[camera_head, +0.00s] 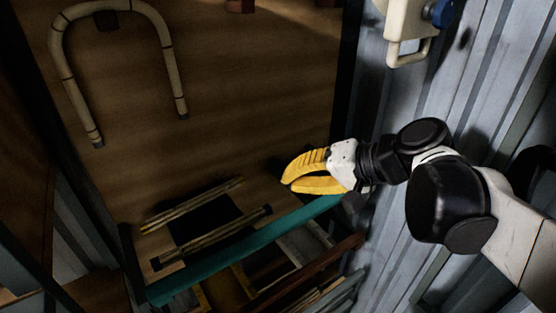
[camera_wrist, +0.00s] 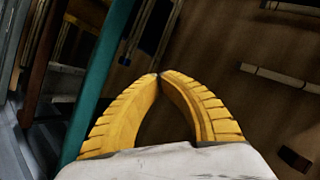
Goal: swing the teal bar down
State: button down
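The teal bar (camera_head: 240,248) runs slantwise along the front of the wooden board, from the lower left to a right end just under my gripper. In the wrist view the teal bar (camera_wrist: 98,80) passes to the left of the fingers. My gripper (camera_head: 286,182) has yellow ribbed fingers and hangs near the bar's right end. It also shows in the wrist view (camera_wrist: 159,75), where the fingertips meet with nothing between them. I cannot tell whether a finger touches the bar; it is not gripped.
A bent rattan hoop (camera_head: 170,62) lies on the wooden board (camera_head: 260,100). Two straight rattan poles (camera_head: 215,236) lie by a dark opening behind the bar. A corrugated metal wall (camera_head: 400,120) stands at the right, with a white fixture (camera_head: 404,22) on it. The board's middle is clear.

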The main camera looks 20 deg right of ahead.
aim_at(295, 222)
jog(key=w+d+n+g+h+p, duration=0.1)
jog(key=w+n+g+h+p, duration=0.3)
jog(key=w+n+g+h, duration=0.4)
notch_tip(295, 222, down, 12)
jog(key=s+d+t+y+p, duration=0.1)
jog(key=s+p, duration=0.1)
jog(key=shift+d+r+n, duration=0.2)
jog(key=shift+r+n, duration=0.05)
jog(key=shift+n, duration=0.15)
jog(key=shift+s+t, duration=0.15)
jog(key=shift+t, duration=0.15)
jog(key=shift+s+d+t, duration=0.15)
jog(key=shift+s+t, duration=0.15)
jog(key=shift+s+y+b, duration=0.1)
jog(key=shift+y+b, duration=0.2)
jog(key=shift+b, duration=0.05)
